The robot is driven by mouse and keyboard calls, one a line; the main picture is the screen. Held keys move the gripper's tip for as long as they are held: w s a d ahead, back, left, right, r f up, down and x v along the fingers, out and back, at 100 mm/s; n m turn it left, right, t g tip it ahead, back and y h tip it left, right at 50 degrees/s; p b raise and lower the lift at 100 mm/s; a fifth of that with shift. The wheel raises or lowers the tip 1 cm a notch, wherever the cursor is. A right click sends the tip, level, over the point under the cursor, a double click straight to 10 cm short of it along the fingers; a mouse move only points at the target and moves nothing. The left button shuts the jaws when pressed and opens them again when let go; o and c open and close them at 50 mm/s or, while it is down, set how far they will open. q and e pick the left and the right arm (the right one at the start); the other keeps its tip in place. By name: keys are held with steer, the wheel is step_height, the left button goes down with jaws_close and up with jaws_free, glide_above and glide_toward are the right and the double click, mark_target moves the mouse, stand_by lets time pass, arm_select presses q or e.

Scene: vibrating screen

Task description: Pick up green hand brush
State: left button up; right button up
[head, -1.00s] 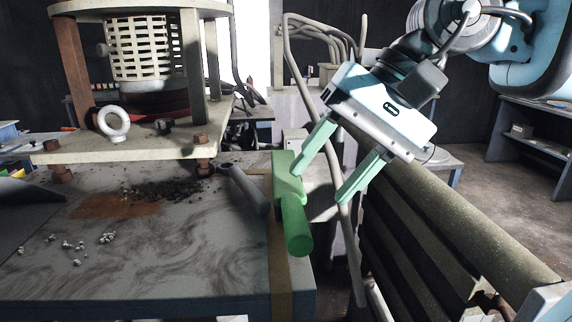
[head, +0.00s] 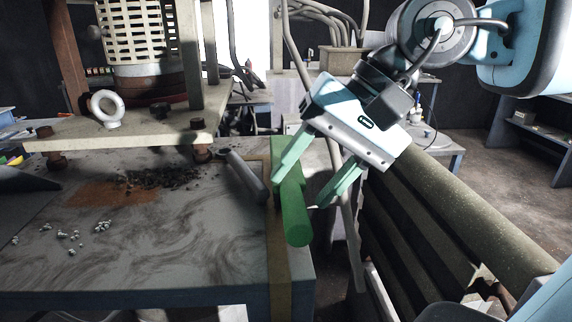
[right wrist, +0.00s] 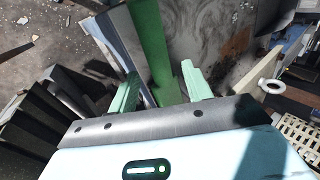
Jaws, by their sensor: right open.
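The green hand brush (head: 294,212) lies along the right edge of the grey table, its round handle toward me. It also shows in the right wrist view (right wrist: 149,45), running up between the fingers. My right gripper (head: 296,194) is open, with its pale green fingers on either side of the brush in the head view. The left finger overlaps the brush in the picture; I cannot tell whether either finger touches it. The right wrist view shows the gripper (right wrist: 160,85) with its fingers apart and the brush between them. My left gripper is not in view.
The vibrating screen machine (head: 140,120) stands on the table (head: 180,240) at the left. A grey-handled tool (head: 245,175) lies just left of the brush. Dark grit and white pebbles are scattered on the table. A thick rail (head: 470,215) runs along the right.

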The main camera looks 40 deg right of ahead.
mark_target(298, 190)
steer(key=shift+x, duration=1.9)
steer(key=shift+r, duration=0.1)
steer(key=c, duration=1)
